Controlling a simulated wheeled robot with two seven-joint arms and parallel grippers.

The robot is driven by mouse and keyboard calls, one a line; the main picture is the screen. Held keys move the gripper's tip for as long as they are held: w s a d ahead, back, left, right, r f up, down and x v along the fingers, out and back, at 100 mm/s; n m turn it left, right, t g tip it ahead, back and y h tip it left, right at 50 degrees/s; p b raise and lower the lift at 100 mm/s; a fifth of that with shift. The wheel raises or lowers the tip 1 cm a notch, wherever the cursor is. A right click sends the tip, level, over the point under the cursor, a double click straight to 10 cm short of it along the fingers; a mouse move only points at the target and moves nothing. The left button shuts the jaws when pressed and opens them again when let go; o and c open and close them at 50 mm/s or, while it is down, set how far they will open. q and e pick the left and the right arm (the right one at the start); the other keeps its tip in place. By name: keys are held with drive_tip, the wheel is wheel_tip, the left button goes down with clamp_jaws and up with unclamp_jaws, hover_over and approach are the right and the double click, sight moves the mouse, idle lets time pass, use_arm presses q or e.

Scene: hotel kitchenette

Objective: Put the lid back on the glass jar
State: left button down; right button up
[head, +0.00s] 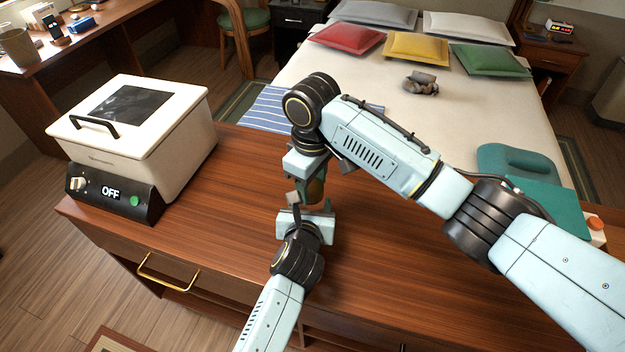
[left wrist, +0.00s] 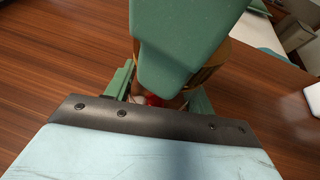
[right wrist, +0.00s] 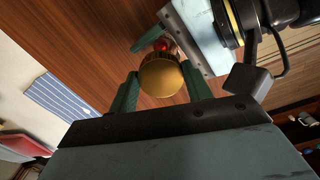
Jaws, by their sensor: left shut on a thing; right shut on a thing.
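A round gold-coloured lid (right wrist: 162,78) sits between the green fingers of my right gripper (right wrist: 160,85), which is shut on it. In the left wrist view the lid's gold edge (left wrist: 216,62) shows behind a large green finger. The jar shows only as a small red patch (left wrist: 153,100) between the fingers of my left gripper (left wrist: 158,98), which is shut on it. The red also shows just beyond the lid in the right wrist view (right wrist: 163,45). In the head view the two grippers meet closely over the counter. Whether lid and jar touch is hidden.
The wooden counter (head: 210,225) is bare around the grippers. A white appliance (head: 140,125) with an OFF display stands at its left. A striped cloth (head: 262,108) lies behind. A teal item (head: 520,165) is at the right. A bed (head: 400,110) is beyond.

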drive_tip(key=m, duration=0.7)
drive_tip(key=shift+s+a, duration=0.15)
drive_tip(key=shift+a, duration=0.1)
drive_tip(key=m, duration=0.6)
drive_tip(key=o, duration=0.9)
drive_tip(key=shift+o, duration=0.2)
wheel_tip(320, 180, up, 4)
drive_tip(key=shift+f, duration=0.1)
drive_tip(key=shift+r, duration=0.35)
drive_tip(key=shift+c, duration=0.4)
